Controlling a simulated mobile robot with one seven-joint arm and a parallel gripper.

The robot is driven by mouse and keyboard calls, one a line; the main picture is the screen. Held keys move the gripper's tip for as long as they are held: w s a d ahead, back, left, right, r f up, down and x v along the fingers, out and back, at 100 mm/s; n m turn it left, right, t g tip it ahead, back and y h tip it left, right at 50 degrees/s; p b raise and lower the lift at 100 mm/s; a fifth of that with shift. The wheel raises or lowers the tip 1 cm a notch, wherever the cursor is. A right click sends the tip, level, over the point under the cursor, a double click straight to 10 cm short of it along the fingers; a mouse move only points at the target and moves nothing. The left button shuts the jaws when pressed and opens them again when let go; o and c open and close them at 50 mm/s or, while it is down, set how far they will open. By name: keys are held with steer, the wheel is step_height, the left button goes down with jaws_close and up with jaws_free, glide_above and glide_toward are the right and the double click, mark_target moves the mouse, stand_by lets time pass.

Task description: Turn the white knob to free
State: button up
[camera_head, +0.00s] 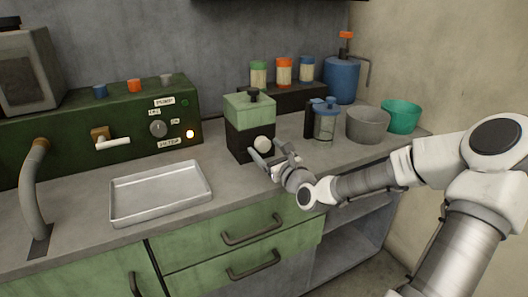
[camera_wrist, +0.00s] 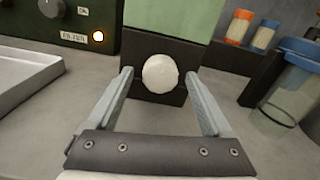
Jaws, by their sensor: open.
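The white knob (camera_head: 262,144) is on the front of a dark box with a green upper part (camera_head: 249,112), standing on the counter. In the wrist view the round white knob (camera_wrist: 160,74) is ahead, midway between the fingertips. My gripper (camera_head: 268,157) is open, with one finger to each side of the knob; in the wrist view my gripper (camera_wrist: 158,80) shows a gap between each finger and the knob. I cannot tell whether the fingertips reach the knob's depth. No marking on the knob is readable.
A metal tray (camera_head: 160,192) lies on the counter to the left. A green control panel (camera_head: 60,140) with a grey dial (camera_head: 158,129) and lit lamp stands behind it. A clear blue-lidded jug (camera_head: 325,124), grey bowl (camera_head: 367,124) and green bowl (camera_head: 401,116) stand to the right.

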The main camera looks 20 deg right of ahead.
steer(key=shift+w, duration=0.85)
jaws_close()
